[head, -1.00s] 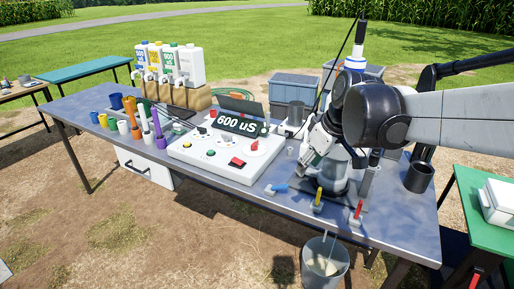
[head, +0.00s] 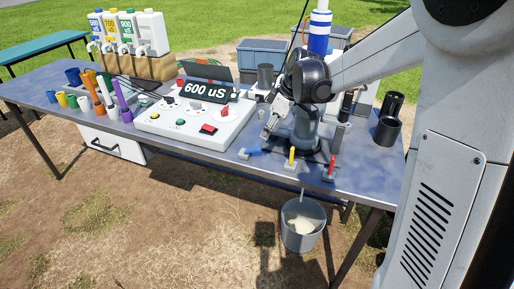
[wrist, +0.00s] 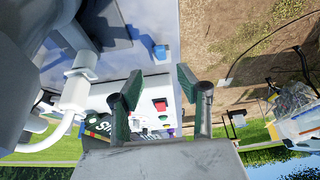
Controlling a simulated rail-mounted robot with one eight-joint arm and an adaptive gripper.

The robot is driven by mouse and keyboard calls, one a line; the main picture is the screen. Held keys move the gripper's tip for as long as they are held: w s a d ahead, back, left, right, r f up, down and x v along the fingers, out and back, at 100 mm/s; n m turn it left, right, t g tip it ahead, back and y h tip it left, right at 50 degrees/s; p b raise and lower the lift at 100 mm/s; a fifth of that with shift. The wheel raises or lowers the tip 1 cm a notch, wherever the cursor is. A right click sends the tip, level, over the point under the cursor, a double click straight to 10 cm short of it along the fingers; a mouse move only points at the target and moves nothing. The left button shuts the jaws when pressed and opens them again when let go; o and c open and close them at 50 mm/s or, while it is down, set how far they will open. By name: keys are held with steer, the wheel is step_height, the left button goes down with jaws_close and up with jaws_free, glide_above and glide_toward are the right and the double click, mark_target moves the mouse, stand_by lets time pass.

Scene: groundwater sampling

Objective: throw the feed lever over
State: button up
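Three small levers stand along the table's front edge: a blue-handled one (head: 253,151), a yellow-handled one (head: 291,156) and a red-handled one (head: 331,166). I cannot tell which is the feed lever. The blue handle lies over sideways; the yellow and red handles stand up. My gripper (head: 267,134) is just above and behind the blue lever in the head view. In the wrist view my gripper (wrist: 158,82) has its two fingers spread with nothing between them. The blue lever (wrist: 160,50) shows beyond the gap, apart from the fingers.
A white meter panel (head: 185,122) reading "600 uS" stands left of my gripper. A grey cylindrical vessel (head: 306,130) stands close right of it. Dark cups (head: 387,131) are at the right. A bucket (head: 303,226) hangs or stands below the front edge.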

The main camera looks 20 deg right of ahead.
mark_target(258, 148)
steer(key=x, duration=1)
steer(key=shift+b, duration=0.35)
steer(key=shift+c, duration=0.4)
jaws_close()
